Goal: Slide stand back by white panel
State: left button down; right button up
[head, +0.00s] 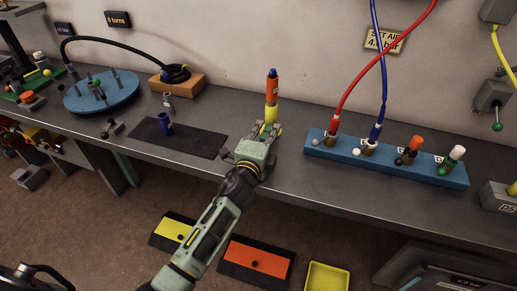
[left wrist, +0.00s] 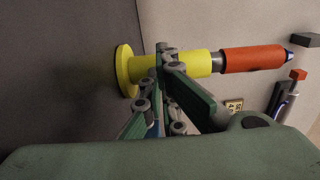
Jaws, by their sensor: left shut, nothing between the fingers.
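A yellow stand (head: 271,113) is upright on the grey bench, close to the wall. It carries an orange cylinder (head: 272,88) with a dark blue tip. In the left wrist view the yellow stand (left wrist: 190,65) shows sideways with its round foot flange at the left. My left gripper (head: 266,132) is shut and empty, right in front of the stand's lower part. Its fingertips overlap the stand in the left wrist view (left wrist: 166,50); I cannot tell whether they touch it. I cannot pick out a separate white panel; the wall behind is pale.
A blue block (head: 318,150) with several hose fittings stands right of the stand; red and blue hoses rise from it. A black mat (head: 190,140), a wooden block (head: 177,84) and a blue round plate (head: 90,100) lie left. Bench around the stand is clear.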

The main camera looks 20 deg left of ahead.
aim_at(273, 115)
pick_arm(q)
jog(key=w+b, duration=0.2)
jog(key=w, duration=0.5)
jog(key=shift+d+f, duration=0.1)
jog(key=shift+w, duration=0.3)
jog(key=shift+s, duration=0.1)
